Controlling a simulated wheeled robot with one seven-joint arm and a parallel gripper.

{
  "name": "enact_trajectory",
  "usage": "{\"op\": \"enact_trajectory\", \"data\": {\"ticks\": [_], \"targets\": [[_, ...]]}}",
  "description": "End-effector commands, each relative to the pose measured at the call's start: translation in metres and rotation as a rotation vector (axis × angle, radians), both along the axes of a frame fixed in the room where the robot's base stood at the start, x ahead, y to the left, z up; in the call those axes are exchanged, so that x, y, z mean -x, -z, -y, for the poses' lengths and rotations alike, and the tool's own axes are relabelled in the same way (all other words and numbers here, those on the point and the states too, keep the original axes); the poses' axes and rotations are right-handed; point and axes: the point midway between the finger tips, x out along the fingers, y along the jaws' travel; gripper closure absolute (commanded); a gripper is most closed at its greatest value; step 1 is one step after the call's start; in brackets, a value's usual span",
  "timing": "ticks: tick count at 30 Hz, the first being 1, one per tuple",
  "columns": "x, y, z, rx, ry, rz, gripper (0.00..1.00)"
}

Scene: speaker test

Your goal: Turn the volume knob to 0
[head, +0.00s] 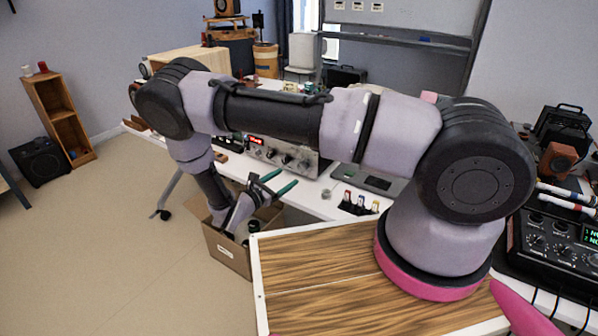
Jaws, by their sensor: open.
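A silver amplifier (309,165) with a small red display (256,140) and several dark knobs (287,159) on its front stands on the white table, partly hidden behind my arm. The picture is too small to read its labels or tell which knob is the volume knob or where it points. My gripper (288,177) has teal fingers and is open and empty. In the picture it is just below the amplifier's front, and its fingers point right. No contact with a knob shows.
A cardboard box (229,252) is below my gripper. On the white table (322,190) are a grey laptop-like device (369,181) and small bottles (360,204). A black console (548,238) with knobs and a green display stands at the right.

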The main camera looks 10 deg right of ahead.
Motion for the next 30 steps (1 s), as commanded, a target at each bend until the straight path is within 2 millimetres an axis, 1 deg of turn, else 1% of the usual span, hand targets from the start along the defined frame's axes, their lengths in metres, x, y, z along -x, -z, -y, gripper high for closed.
{"op": "enact_trajectory", "data": {"ticks": [1,3,5,8,11,21,25,30], "targets": [[0.001,0.011,-0.003,0.033,-0.038,-0.006,0.24],[0.002,0.019,-0.006,0.062,-0.074,-0.013,0.24],[0.001,0.023,-0.007,0.077,-0.093,-0.016,0.24],[-0.003,0.026,-0.003,0.086,-0.102,-0.018,0.24],[-0.013,0.026,0.007,0.086,-0.100,-0.017,0.24],[-0.057,0.026,0.052,0.085,-0.097,-0.018,0.24],[-0.068,0.026,0.062,0.083,-0.099,-0.017,0.24],[-0.074,0.026,0.068,0.083,-0.102,-0.019,0.24]]}}
